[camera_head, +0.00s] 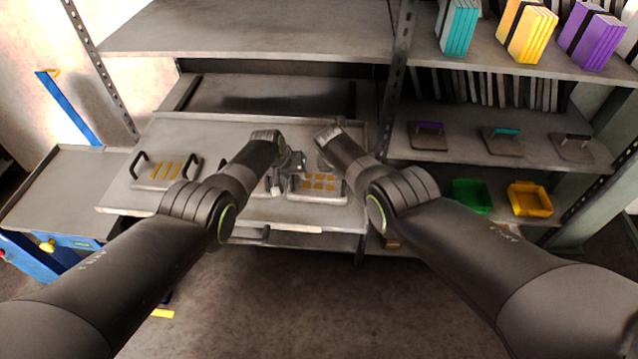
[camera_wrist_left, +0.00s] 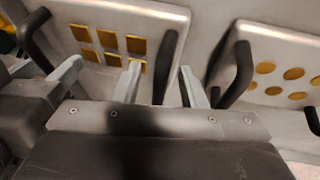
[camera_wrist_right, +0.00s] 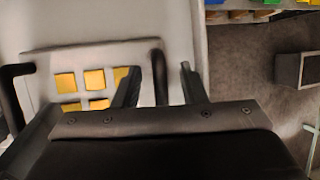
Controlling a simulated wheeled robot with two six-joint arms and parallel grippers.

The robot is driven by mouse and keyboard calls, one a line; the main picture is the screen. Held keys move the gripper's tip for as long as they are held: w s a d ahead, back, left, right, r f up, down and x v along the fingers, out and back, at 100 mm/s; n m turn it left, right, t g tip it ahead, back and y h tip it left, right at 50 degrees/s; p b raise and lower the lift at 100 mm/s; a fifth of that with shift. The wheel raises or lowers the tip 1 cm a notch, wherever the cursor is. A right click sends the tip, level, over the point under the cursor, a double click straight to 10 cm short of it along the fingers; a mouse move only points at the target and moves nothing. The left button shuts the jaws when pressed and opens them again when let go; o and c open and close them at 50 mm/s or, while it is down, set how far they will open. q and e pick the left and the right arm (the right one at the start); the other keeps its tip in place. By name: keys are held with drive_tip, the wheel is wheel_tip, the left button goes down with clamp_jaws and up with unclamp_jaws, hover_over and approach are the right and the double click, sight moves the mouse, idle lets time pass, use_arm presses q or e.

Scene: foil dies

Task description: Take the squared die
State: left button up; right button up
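The squared die is a light plate with gold squares (camera_head: 318,187) and a dark handle at each end, lying on the table. It also shows in the left wrist view (camera_wrist_left: 150,20) and right wrist view (camera_wrist_right: 95,54). My left gripper (camera_head: 289,172) is open over one handle; in the left wrist view its fingers (camera_wrist_left: 160,78) stand on either side of that handle. My right gripper (camera_wrist_right: 160,72) is open, its fingers on either side of the opposite handle. I cannot tell how deep either handle sits between the fingers. My right gripper is mostly hidden in the head view.
A die with gold circles (camera_wrist_left: 292,43) lies beside the squared die, partly hidden by my left arm in the head view. A die with gold bars (camera_head: 165,171) lies further left. Shelves stand right, with green (camera_head: 472,195) and yellow (camera_head: 530,200) bins.

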idle(0.4)
use_arm(q)
clamp_jaws()
use_arm(e)
clamp_jaws()
drive_tip(key=shift+d, duration=0.1)
idle(0.9)
use_arm(q)
drive_tip(key=shift+w+r, duration=0.15)
use_arm(e)
drive_tip(key=shift+w+r, duration=0.2)
